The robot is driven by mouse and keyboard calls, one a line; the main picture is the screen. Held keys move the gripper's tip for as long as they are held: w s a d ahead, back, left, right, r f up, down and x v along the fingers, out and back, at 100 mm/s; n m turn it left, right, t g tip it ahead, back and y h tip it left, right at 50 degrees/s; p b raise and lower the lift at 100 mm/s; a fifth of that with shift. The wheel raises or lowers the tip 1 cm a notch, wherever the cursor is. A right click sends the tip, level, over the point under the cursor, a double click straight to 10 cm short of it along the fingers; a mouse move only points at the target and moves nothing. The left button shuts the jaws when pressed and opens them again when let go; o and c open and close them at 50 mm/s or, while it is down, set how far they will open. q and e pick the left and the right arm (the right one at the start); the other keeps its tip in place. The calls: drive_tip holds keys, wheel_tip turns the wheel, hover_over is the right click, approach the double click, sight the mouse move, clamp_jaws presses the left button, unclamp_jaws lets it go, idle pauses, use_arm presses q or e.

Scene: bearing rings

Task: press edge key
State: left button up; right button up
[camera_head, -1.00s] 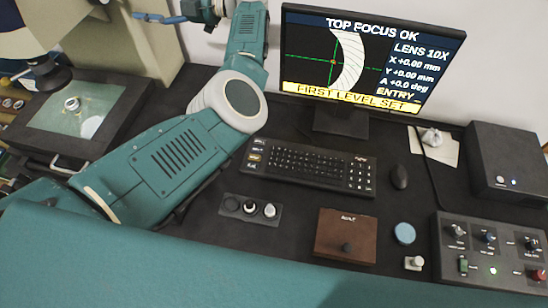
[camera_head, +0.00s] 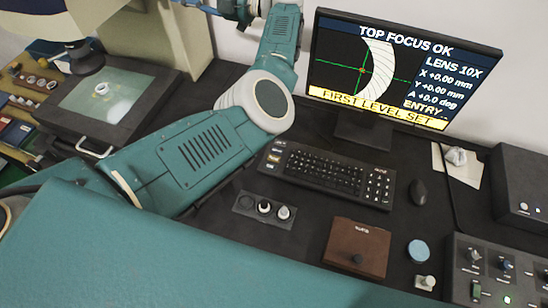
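The black keyboard (camera_head: 325,176) lies below the monitor, with a short column of function keys (camera_head: 273,157) at its left end, one of them yellowish. Their labels are too small to read, so I cannot tell which is the edge key. The monitor (camera_head: 395,75) shows "TOP FOCUS OK", a pale curved band with green crosshairs, and "FIRST LEVEL SET". My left arm reaches up past the keyboard's left side. My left gripper (camera_head: 207,8) is at the top edge, partly cut off, well away from the keys. My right gripper is not in view.
The measuring stage (camera_head: 140,128) with a small ring (camera_head: 101,89) stands at left. A black holder (camera_head: 243,217), brown box (camera_head: 357,262), blue disc (camera_head: 419,250), mouse (camera_head: 418,192) and control panel (camera_head: 465,247) lie around the keyboard.

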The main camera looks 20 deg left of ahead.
use_arm(q)
clamp_jaws()
idle(0.8)
